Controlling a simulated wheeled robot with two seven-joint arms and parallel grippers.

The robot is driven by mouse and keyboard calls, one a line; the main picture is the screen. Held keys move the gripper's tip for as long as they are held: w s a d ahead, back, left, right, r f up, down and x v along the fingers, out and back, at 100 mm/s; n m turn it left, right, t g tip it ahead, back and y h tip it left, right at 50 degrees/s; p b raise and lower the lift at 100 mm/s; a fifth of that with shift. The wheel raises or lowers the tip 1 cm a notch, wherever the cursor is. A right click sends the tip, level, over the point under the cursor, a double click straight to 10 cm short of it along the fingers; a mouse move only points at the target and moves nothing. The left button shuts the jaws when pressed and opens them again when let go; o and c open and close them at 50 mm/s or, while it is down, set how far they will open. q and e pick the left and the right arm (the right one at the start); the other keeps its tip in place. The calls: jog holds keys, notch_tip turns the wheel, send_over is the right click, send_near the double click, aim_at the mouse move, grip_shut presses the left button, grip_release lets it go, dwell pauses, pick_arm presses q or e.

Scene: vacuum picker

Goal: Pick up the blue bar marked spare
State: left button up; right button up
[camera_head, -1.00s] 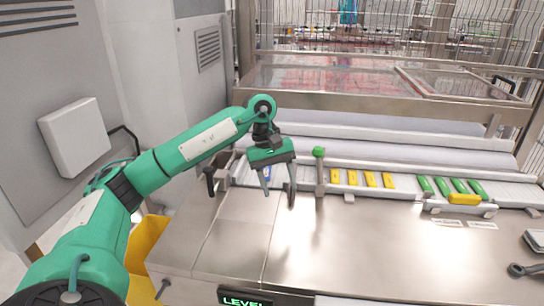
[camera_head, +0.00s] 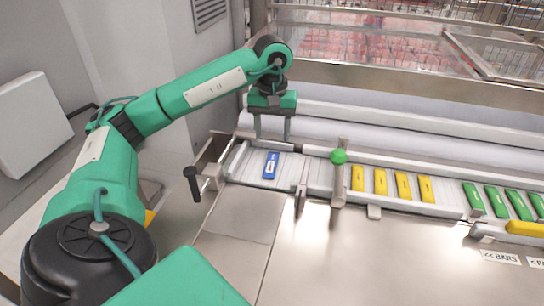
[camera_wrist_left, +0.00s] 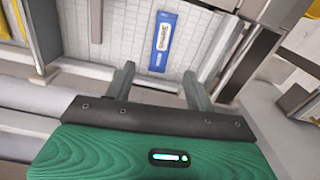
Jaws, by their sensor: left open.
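The blue bar (camera_head: 271,165) lies alone in the left section of the pale ribbed track, left of the green-knobbed post. In the left wrist view the blue bar (camera_wrist_left: 163,42) shows a white label that reads "SPARE", and it lies beyond the fingertips, roughly midway between them. My left gripper (camera_head: 273,139) is open and empty, with its fingers pointing down behind the bar in the head view. In the left wrist view both fingers of the left gripper (camera_wrist_left: 157,72) are apart, with nothing between them. My right gripper is not in view.
A green-knobbed post (camera_head: 338,172) stands right of the bar's section. Several yellow bars (camera_head: 380,181) and several green bars (camera_head: 497,202) lie further right on the track. A black-handled lever (camera_head: 194,184) stands at the left. The steel tabletop (camera_head: 340,255) in front is clear.

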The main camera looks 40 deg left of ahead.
aim_at(271, 162)
pick_arm(q)
notch_tip(271, 162, down, 4)
jog(key=shift+w+r, duration=0.1)
jog(key=shift+r, duration=0.05)
jog(key=shift+s+f, duration=0.15)
jog(key=shift+f, duration=1.2)
jog(key=shift+s+f, duration=0.1)
jog(key=shift+f, duration=1.25)
jog(key=shift+c, duration=0.4)
jog(key=c, duration=1)
